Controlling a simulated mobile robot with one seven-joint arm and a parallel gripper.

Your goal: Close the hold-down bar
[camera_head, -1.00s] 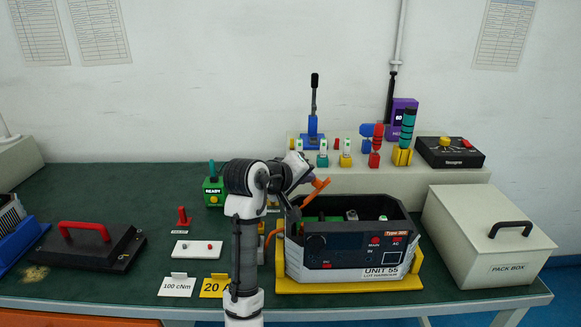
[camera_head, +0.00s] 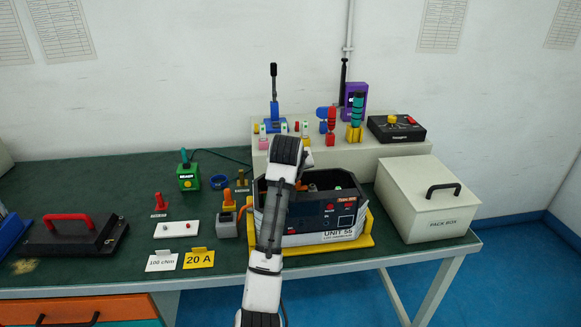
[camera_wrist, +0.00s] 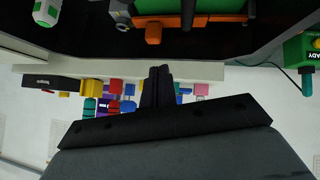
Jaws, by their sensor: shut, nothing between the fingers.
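The unit marked Unit 55 (camera_head: 320,222) is a dark open-topped casing with a pale lower band. An orange bar (camera_wrist: 195,22) lies across its inside in the wrist view, with a green part beside it. In the head view only a small orange piece (camera_head: 301,186) shows inside the casing, beside my arm; I take it for the hold-down bar. My gripper (camera_wrist: 160,72) is shut and empty, close to the casing's rim and the orange bar in the wrist view; contact cannot be told. In the head view my arm hides the gripper and the casing's left part.
The unit sits in a yellow cradle (camera_head: 366,240). A white pack box (camera_head: 425,200) stands to its right. A grey block with an orange lever (camera_head: 228,222) is close on the left. Behind is a pale shelf (camera_head: 385,150) with levers and coloured parts.

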